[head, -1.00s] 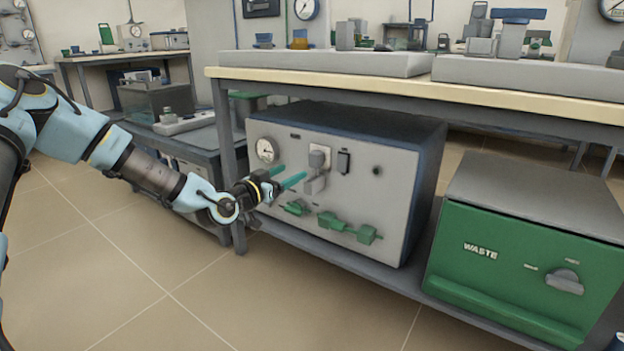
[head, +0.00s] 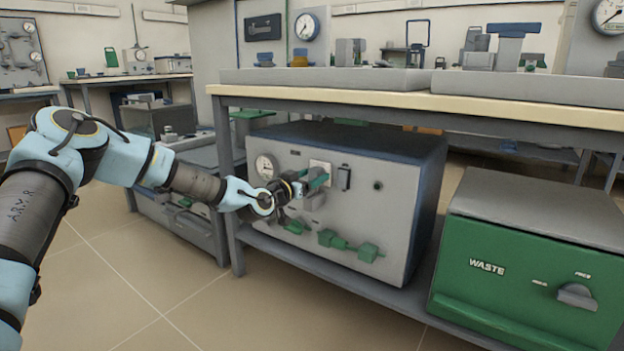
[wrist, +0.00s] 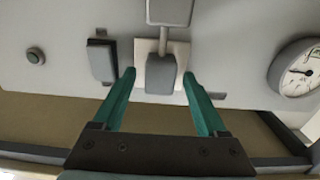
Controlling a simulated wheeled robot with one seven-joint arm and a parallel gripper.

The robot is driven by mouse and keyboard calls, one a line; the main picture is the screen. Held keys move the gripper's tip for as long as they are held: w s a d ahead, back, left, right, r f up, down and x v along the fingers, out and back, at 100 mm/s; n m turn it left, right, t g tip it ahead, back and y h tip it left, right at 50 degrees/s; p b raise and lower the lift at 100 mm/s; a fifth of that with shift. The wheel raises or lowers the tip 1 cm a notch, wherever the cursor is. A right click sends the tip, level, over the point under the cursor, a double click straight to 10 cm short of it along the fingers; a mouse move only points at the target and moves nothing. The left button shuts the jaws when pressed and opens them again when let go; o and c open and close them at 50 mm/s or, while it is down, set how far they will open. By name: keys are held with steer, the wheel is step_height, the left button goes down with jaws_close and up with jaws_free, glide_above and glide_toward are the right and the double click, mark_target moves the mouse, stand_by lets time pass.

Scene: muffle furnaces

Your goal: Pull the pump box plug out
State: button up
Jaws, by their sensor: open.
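The pump box (head: 400,215) is a grey-fronted, blue-topped box on the shelf under the bench. Its grey plug (wrist: 161,73) sits against a pale socket plate (wrist: 140,50), which also shows in the head view (head: 320,164). My gripper (head: 318,177) is at the box front and hides most of the plug in the head view. In the wrist view its two teal fingers (wrist: 159,75) are open, one on each side of the plug, with a visible gap on both sides. I cannot tell how far the fingertips reach along the plug.
A grey block (wrist: 170,10) joins the plug by a thin stem. A dark switch (wrist: 102,62), a round button (wrist: 35,56) and a gauge (wrist: 298,68) are on the panel. Green fittings (head: 335,240) lie below. A green waste box (head: 520,270) stands right; the bench top (head: 400,103) overhangs.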

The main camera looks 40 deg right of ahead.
jaws_close()
stand_by(0.6)
stand_by(0.8)
